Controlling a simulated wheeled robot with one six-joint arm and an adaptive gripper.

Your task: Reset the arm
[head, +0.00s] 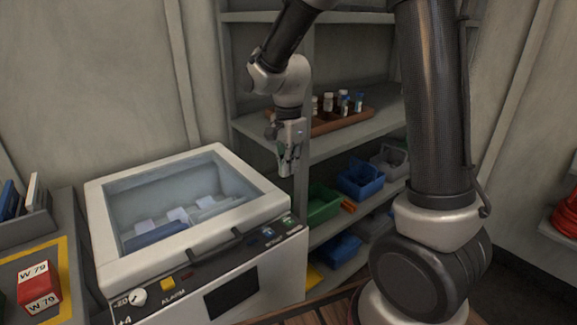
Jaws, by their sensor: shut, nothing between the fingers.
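My gripper (289,162) hangs with its fingers pointing down, in front of the shelf unit and above the back right corner of the chest freezer (262,205). Its fingers are together, with nothing seen between them. My arm reaches in from the top of the picture and bends down at the wrist. The fingertips look clear of the freezer and the shelf, though their exact distance is hard to tell.
The freezer's glass lid (180,190) is closed. A brown tray (322,128) with several small bottles stands on the shelf (350,140) behind my gripper. Green (322,203) and blue bins (360,178) sit below. A red W 79 box (38,287) is at left.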

